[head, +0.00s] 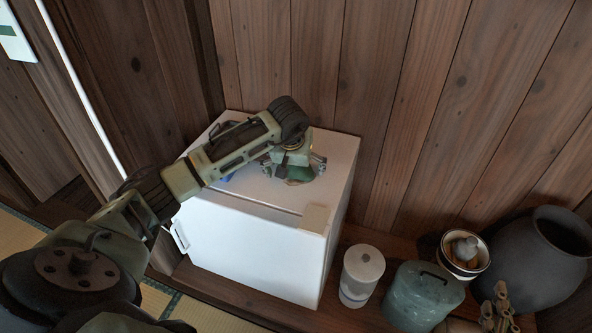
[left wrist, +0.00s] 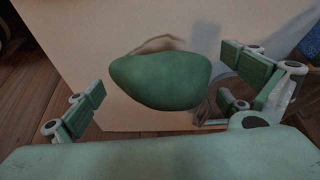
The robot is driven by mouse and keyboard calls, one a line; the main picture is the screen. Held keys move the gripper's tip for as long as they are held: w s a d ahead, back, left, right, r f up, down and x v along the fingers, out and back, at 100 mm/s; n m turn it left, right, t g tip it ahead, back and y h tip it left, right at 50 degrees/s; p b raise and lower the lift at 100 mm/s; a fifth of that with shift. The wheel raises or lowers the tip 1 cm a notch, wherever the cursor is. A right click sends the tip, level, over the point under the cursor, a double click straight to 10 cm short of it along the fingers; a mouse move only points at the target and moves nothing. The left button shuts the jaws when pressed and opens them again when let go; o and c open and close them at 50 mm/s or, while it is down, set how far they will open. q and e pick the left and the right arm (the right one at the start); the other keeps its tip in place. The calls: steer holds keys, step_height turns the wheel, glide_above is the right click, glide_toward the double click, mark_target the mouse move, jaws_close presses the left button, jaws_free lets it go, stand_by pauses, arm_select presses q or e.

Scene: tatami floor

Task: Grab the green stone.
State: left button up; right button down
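The green stone (head: 299,173) lies on top of a white box-like cabinet (head: 250,245) in the head view, partly hidden by my left gripper (head: 296,166). In the left wrist view the stone (left wrist: 162,80) is a smooth green oval. My left gripper (left wrist: 165,98) is open, with its fingers to the left and right of the stone and gaps showing on both sides.
A wooden plank wall stands behind the cabinet. On the wooden floor to its right are a white-lidded jar (head: 362,274), a translucent teal container (head: 423,296), a pot with contents (head: 464,254) and a large dark vase (head: 545,262). Something blue shows behind my left arm.

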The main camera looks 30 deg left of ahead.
arm_select(q)
steer(key=c, duration=1.7)
steer(key=shift+w+r, duration=0.1)
steer(key=shift+c, duration=0.6)
steer(key=shift+r, duration=0.1)
